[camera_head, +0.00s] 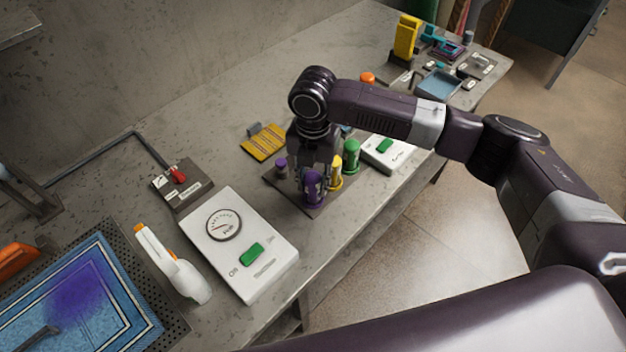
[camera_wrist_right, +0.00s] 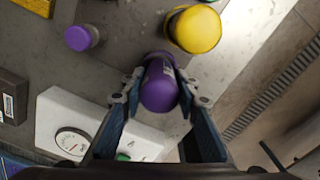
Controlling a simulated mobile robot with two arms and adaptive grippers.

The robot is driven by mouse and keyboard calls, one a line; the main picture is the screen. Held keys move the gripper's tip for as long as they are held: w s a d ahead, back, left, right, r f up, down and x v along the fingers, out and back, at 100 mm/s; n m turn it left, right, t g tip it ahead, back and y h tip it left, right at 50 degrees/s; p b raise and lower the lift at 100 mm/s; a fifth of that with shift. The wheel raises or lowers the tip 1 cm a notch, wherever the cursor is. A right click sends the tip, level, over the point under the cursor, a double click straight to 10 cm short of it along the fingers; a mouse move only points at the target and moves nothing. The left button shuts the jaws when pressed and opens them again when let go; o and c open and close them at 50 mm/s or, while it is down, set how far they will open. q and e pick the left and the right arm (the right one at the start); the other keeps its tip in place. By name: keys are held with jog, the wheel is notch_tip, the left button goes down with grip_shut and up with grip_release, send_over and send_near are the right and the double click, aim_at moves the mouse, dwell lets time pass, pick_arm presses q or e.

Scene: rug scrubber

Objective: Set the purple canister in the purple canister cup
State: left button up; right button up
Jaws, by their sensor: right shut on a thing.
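The purple canister (camera_head: 313,187) is upright at the front left of a dark board (camera_head: 313,212). My right gripper (camera_head: 312,178) comes down over it from above and is shut on it. In the right wrist view the canister (camera_wrist_right: 159,90) sits between the two fingers of the gripper (camera_wrist_right: 160,84). I cannot tell whether its base rests in a cup or just above the board; no separate purple cup is clear. A smaller purple piece (camera_head: 280,165) stands behind it to the left and also shows in the wrist view (camera_wrist_right: 79,38). My left gripper is out of view.
A yellow canister (camera_head: 336,178) and a green canister (camera_head: 351,158) stand close on the right. A white gauge box (camera_head: 262,275), a spray bottle (camera_head: 170,265), a red-switch box (camera_head: 180,187) and a blue rug (camera_head: 105,290) lie left. A yellow brush (camera_head: 264,144) lies behind.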

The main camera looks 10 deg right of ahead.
jog(key=shift+f, duration=0.25)
jog(key=o, duration=1.1)
jog(key=shift+o, duration=0.2)
jog(key=shift+r, duration=0.1)
notch_tip(320, 180, up, 12)
jog(key=shift+f, duration=0.1)
